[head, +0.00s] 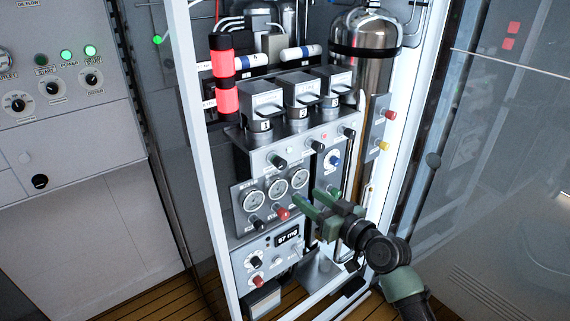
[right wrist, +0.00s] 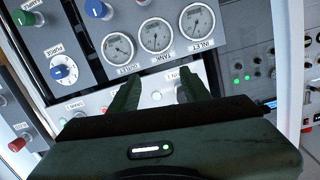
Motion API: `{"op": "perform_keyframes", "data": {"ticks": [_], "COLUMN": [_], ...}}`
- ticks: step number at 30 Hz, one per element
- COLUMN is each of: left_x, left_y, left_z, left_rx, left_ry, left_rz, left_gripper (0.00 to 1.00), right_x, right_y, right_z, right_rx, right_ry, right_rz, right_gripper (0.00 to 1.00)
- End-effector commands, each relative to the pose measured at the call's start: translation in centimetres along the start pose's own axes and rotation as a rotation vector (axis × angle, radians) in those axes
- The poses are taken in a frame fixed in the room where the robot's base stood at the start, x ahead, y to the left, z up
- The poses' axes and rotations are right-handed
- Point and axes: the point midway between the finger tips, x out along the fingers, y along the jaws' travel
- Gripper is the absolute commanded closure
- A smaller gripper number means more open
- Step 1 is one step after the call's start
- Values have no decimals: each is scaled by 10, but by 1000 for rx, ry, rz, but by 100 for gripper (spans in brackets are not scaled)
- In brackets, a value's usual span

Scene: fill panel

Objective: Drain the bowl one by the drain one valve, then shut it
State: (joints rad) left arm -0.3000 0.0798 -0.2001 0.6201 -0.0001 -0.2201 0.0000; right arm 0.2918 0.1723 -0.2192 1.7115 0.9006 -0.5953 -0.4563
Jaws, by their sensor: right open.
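Three box-shaped units stand side by side on the panel, with short round parts below them. The leftmost, marked 1, I take as bowl one (head: 262,126). Below it on the pale strip is a dark knob, which I take as the drain one valve (head: 279,161). My left gripper is out of view.
Three gauges (head: 272,189) and a red knob (head: 283,214) sit close left of my fingers. A blue dial (head: 334,160) is just above them. The white cabinet frame (head: 212,190) and a steel cylinder (head: 362,85) bound the panel. A lower panel carries a display (head: 288,237).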

Motion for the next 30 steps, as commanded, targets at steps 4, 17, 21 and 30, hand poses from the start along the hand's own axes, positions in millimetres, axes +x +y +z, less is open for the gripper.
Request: {"op": "perform_keyframes", "data": {"ticks": [4, 17, 21, 30], "left_x": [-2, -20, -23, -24], "left_y": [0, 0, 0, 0], "left_z": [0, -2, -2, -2], "left_rx": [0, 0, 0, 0], "left_ry": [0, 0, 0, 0], "left_rz": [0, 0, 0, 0], "left_gripper": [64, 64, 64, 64], "right_x": [-5, 47, 62, 71], "right_y": [-24, -33, -33, -33], "right_z": [-54, -69, -70, -68], "right_rx": [-43, -46, -46, -49], "right_ry": [81, 92, 93, 92], "right_rz": [-66, -79, -77, -76], "right_gripper": [53, 53, 53, 53]}}
